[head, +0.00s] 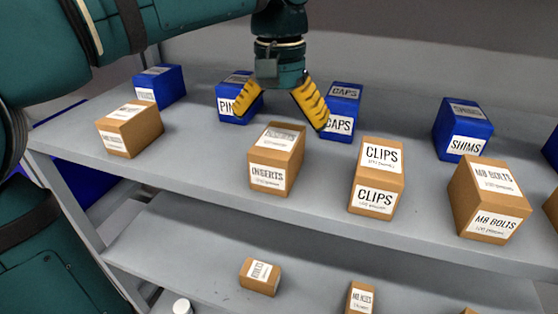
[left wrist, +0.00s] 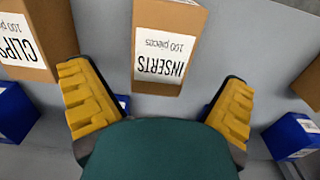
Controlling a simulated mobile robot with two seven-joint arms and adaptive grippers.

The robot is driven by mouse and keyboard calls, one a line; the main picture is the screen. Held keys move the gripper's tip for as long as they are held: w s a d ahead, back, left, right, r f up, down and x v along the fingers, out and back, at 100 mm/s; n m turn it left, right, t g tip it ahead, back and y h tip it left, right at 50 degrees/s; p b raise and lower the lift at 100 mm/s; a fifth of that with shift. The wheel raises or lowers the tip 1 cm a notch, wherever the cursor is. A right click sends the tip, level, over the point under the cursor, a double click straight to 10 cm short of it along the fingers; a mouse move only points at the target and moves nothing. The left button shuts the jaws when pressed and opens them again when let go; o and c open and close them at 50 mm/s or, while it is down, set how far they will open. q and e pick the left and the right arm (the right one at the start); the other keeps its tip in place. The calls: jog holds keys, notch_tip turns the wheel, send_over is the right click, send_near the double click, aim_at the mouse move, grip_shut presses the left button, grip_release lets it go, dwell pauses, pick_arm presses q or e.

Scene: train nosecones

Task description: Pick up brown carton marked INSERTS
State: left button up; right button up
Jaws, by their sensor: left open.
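The brown carton marked INSERTS (head: 270,151) stands upright on the upper grey shelf, near the middle of the head view. In the left wrist view the carton (left wrist: 160,62) shows at the top centre, its label upside down. My left gripper (head: 281,121) is open and empty, with yellow fingers spread above and behind the carton. In the left wrist view the gripper (left wrist: 158,105) has one finger to each side of the carton's line, with the carton beyond the tips and apart from them. My right gripper does not show.
The CLIPS carton (head: 376,178) stands to the right, with the M8 BOLTS carton (head: 488,198) further right. Another brown carton (head: 130,130) is at left. Blue boxes stand behind, including PINS (head: 228,101), CAPS (head: 345,104) and SHIMS (head: 462,128). A lower shelf (head: 200,255) holds smaller cartons.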

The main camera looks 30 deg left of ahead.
aim_at(279, 138)
pick_arm(q)
notch_tip(279, 138, down, 6)
jog(key=shift+s+r+b, duration=0.1)
jog(key=shift+r+b, duration=0.05)
jog(key=shift+b, duration=0.7)
jog(key=c, duration=1.3)
